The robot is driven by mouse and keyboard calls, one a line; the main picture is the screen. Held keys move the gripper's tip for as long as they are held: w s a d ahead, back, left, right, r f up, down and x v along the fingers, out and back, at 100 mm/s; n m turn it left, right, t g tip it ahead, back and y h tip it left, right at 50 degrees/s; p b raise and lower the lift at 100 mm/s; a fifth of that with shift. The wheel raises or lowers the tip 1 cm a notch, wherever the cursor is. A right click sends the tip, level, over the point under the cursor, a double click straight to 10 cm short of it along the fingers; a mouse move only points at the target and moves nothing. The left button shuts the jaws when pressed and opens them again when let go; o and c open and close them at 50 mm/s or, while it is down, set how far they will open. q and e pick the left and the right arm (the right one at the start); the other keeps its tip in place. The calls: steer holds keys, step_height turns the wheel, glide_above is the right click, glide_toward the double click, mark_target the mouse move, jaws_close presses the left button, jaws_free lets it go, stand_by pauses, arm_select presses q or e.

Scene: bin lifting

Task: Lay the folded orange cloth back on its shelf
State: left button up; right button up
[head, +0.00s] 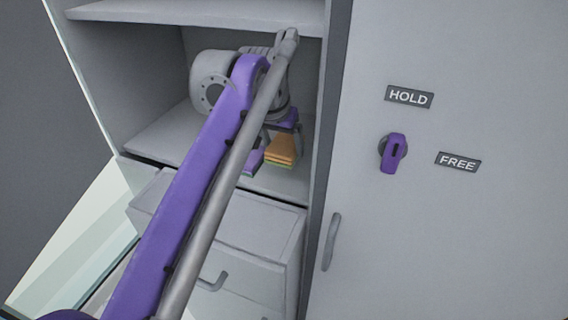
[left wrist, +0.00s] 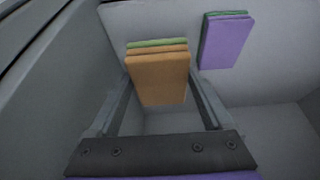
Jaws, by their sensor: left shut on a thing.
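The folded orange cloth (head: 281,149), with orange and green layers showing along one edge, is in the cabinet's open compartment, above or on the shelf board (head: 278,184); I cannot tell if it touches the board. My left gripper (head: 284,139) is shut on it, reaching in from the front. In the left wrist view the cloth (left wrist: 158,78) sits between the two fingers of the left gripper (left wrist: 160,88). My right gripper is not in view.
A purple folded cloth with a green layer (left wrist: 225,42) lies close beside the orange one. An upper shelf (head: 190,12) is overhead and a side wall stands close at the right. Drawers (head: 245,235) are below. A door with a purple knob (head: 394,154) is at right.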

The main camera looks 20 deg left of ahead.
mark_target(282, 149)
arm_select(q)
steer(key=x, duration=0.2)
steer(key=shift+f, duration=0.35)
steer(key=shift+s+f+b, duration=0.2)
steer(key=shift+f+b, duration=0.1)
steer(key=shift+f, duration=0.2)
step_height(282, 149, down, 3)
steer(key=shift+r, duration=0.15)
steer(key=shift+w+f, duration=0.25)
steer(key=shift+f, duration=0.2)
steer(key=o, duration=1)
steer(key=p+v, duration=0.1)
steer(key=v, duration=1.1)
steer(key=shift+r, duration=0.1)
